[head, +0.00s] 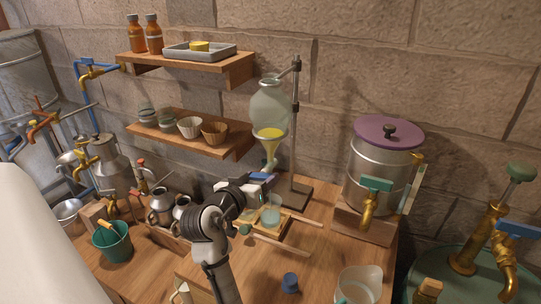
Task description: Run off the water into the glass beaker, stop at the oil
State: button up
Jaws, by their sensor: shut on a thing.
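The glass separating funnel (270,104) hangs upright on a metal stand (295,130). Its upper bulb looks pale and clear, and a yellow layer (270,134) sits in its lower cone. Below the yellow, the narrow neck (268,161) looks pale bluish. My gripper (265,180) is at the bottom of the neck and shut, seemingly on the funnel's tap, which the gripper hides. The glass beaker (271,216) stands below on a small wooden board, partly behind my gripper. Its liquid level is too small to tell.
A steel urn (380,165) with a purple lid and brass tap stands right of the stand. Shelves (190,133) hang on the wall behind. A green bucket (111,241) is at left.

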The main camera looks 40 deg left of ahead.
dwell(0.3)
jog(key=shift+m+y+b, duration=0.4)
jog(key=shift+m+b, duration=1)
jog(key=o, duration=1)
jog(key=b+v, duration=0.1)
jog(key=v, duration=0.6)
jog(key=b+v, duration=0.1)
jog(key=v, duration=0.6)
jog(key=shift+w+r+b, duration=0.1)
jog(key=shift+r+b, duration=0.1)
jog(key=shift+b, duration=0.2)
